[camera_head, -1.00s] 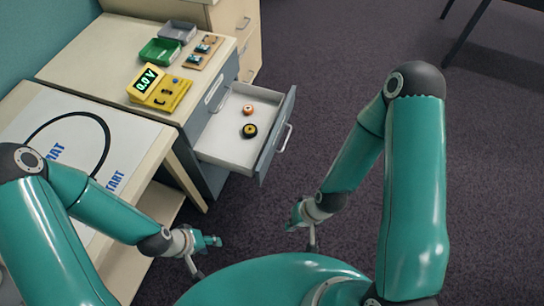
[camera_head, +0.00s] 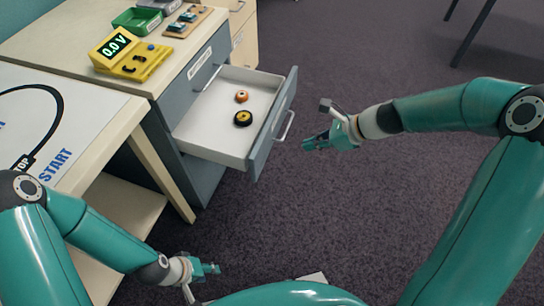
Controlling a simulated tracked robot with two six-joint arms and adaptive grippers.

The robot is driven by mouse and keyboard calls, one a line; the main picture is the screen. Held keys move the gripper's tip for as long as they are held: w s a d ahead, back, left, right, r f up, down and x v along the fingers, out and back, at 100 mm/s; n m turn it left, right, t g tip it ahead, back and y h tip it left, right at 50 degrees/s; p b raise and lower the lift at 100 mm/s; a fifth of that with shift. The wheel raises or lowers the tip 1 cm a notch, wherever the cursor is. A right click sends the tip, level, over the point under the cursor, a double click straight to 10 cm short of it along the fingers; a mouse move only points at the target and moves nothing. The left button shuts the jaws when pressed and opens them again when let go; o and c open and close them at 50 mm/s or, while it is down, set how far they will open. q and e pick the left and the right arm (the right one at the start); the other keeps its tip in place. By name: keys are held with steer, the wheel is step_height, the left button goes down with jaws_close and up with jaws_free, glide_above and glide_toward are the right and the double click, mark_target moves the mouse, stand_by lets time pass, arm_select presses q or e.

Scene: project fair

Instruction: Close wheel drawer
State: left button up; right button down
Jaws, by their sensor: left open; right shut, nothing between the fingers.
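The wheel drawer (camera_head: 213,137) is pulled out of a grey cabinet, with its grey front panel (camera_head: 272,125) and bar handle (camera_head: 285,126) facing right. Inside lie a small orange wheel (camera_head: 241,96) and a black and yellow wheel (camera_head: 243,118). My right gripper (camera_head: 308,144) is shut and empty, just right of the handle with a visible gap and pointing left toward it. My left gripper (camera_head: 214,269) is open and empty, low in the picture, below the drawer and away from it.
A yellow voltage meter (camera_head: 130,58), a green tray (camera_head: 137,20) and a small board with parts (camera_head: 188,20) sit on the cabinet top. A table with a white START mat (camera_head: 85,125) stands at left. Carpeted floor (camera_head: 400,60) right of the drawer is free.

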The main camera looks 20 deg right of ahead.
mark_target(262, 145)
steer(key=shift+m, duration=0.4)
steer(key=w+a+f+b, duration=0.1)
steer(key=w+a+f, duration=0.1)
steer(key=w+a+f+b, duration=0.1)
steer(key=w+a+f, duration=0.1)
steer(key=a, duration=0.1)
steer(key=w+a+f+b, duration=0.2)
steer(key=a, duration=0.1)
steer(key=shift+w+a, duration=0.15)
steer(key=shift+w, duration=0.05)
steer(key=shift+w+a+r, duration=0.1)
steer(key=shift+w+a, duration=0.25)
steer(key=shift+a, duration=0.1)
arm_select(q)
step_height(262, 145, down, 5)
steer(key=shift+r, duration=0.1)
